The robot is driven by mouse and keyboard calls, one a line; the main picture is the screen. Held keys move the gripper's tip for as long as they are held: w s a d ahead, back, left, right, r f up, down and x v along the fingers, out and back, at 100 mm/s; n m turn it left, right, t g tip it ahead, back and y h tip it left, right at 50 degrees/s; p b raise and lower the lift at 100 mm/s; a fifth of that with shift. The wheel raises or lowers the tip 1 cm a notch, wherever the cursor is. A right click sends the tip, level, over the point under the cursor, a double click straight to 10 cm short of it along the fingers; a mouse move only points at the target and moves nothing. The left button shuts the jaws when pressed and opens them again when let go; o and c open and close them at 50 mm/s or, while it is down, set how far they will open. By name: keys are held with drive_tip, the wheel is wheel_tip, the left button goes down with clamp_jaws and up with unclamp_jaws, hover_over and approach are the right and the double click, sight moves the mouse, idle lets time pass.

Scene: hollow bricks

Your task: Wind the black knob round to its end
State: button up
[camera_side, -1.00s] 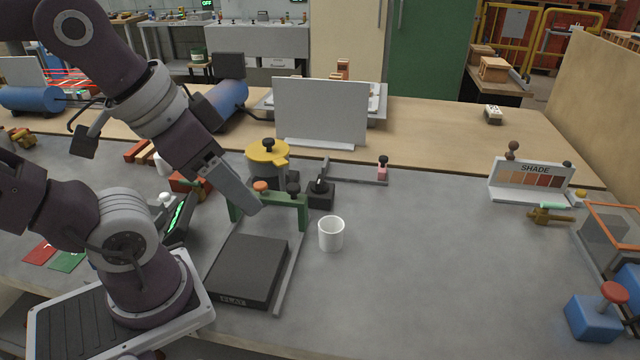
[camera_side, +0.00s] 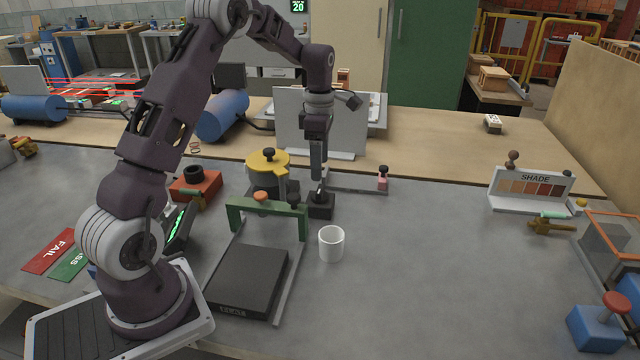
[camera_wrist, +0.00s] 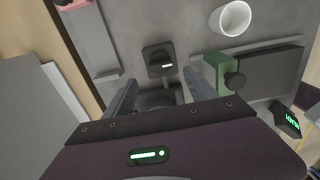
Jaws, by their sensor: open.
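The black knob sits on a square black base (camera_side: 320,206), right of the green frame; in the side view my gripper hides most of the knob. In the wrist view the black knob (camera_wrist: 159,60) shows a short white mark and lies just beyond the fingertips. My gripper (camera_side: 318,189) points straight down over it, its fingertips at or close above the knob. In the wrist view the two fingers of my gripper (camera_wrist: 162,86) stand apart. I cannot tell whether they touch the knob. A dark rounded shape shows between them.
A white cup (camera_side: 331,243) stands in front, and an upright grey panel (camera_side: 290,120) behind. The table at right is mostly clear.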

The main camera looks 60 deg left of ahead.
sight(320, 188)
wheel_tip(320, 188, down, 7)
drive_tip(key=shift+r, duration=0.15)
drive_tip(key=shift+c, duration=0.3)
drive_tip(key=c, duration=1.3)
